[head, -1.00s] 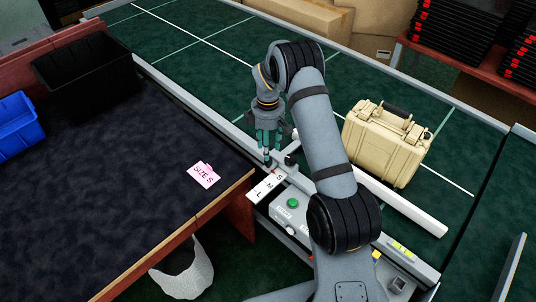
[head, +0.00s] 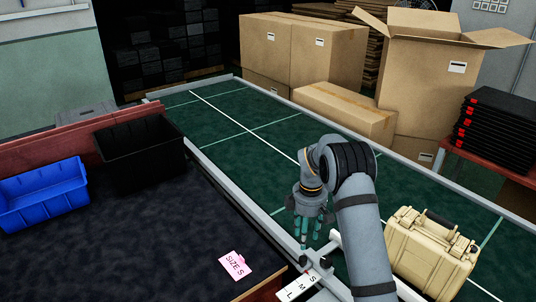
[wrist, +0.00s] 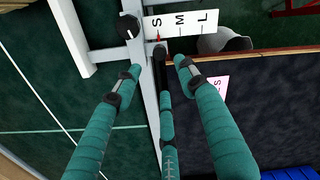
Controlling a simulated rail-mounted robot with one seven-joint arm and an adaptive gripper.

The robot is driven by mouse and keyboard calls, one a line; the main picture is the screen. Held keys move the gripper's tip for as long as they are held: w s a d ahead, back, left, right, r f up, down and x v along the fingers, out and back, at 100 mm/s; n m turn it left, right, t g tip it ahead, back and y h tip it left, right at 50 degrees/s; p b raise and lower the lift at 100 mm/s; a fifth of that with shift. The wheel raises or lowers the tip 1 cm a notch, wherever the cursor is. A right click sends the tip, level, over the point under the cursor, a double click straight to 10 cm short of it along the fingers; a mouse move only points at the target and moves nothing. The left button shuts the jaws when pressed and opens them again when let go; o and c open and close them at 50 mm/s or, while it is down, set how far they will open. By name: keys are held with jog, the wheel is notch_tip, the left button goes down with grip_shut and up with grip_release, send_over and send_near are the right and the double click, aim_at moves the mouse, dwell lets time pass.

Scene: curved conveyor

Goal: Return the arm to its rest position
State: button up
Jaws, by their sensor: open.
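My gripper (head: 310,244) hangs fingers down above the near rail of the green conveyor, close to the white S-M-L scale (head: 302,287). Its teal fingers are spread and hold nothing. In the wrist view my gripper (wrist: 148,75) is open, with the S-M-L scale (wrist: 181,24) and a black knob (wrist: 130,27) beyond its fingertips. A pointer on the scale is at S. My arm bends at the elbow and reaches down at the right of the gripper.
A beige case (head: 432,250) stands on the conveyor (head: 232,115), right of my arm. The dark table at left holds a pink "SIZE S" note (head: 234,265), a blue bin (head: 42,197) and a black bin (head: 140,152). Cardboard boxes (head: 330,60) stand behind the conveyor.

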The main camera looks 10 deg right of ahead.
aim_at(302, 258)
notch_tip(302, 258, down, 11)
jog(key=shift+r, duration=0.1)
jog(key=shift+s+a, duration=0.15)
jog(key=shift+a, duration=0.1)
dwell(0.3)
